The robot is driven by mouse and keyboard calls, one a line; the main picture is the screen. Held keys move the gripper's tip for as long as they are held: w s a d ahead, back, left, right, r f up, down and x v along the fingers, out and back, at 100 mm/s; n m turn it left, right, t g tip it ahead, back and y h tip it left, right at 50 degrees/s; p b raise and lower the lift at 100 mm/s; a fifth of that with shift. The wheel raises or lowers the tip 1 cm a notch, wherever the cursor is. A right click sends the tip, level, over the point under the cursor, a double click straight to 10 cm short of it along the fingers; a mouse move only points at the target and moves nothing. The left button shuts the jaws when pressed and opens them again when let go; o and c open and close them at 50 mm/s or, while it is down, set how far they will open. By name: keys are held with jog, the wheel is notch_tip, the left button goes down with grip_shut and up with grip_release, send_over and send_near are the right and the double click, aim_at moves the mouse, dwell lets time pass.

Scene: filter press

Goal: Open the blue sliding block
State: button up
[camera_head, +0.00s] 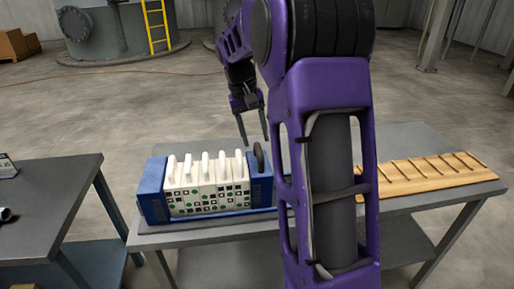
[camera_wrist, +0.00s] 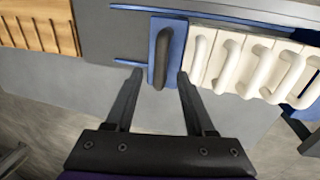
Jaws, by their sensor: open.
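The blue sliding block (camera_head: 262,186) with its dark upright handle stands at the right end of a row of white plates (camera_head: 205,185) on the filter press. In the wrist view the blue sliding block (camera_wrist: 178,38) and its dark handle (camera_wrist: 161,58) lie just beyond my fingertips. My gripper (camera_head: 254,142) is open and empty, pointing down above and behind the block. In the wrist view my gripper (camera_wrist: 161,75) has one finger to each side of the handle's near end. I cannot tell whether the fingers touch it. My arm hides part of the press to the right.
The press sits on a grey table (camera_head: 210,236). A blue end block (camera_head: 152,191) closes the row's left end. A slotted wooden rack (camera_head: 425,176) lies on the table's right side. Blue rails (camera_wrist: 130,62) run along bare table between rack and block. Another dark table (camera_head: 50,185) stands left.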

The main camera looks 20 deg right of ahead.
aim_at(258, 148)
jog(key=shift+s+d+f, duration=0.1)
jog(key=shift+d+f, duration=0.05)
jog(key=shift+f, duration=0.7)
jog(key=shift+d+f, duration=0.15)
jog(key=shift+f, duration=0.7)
grip_shut()
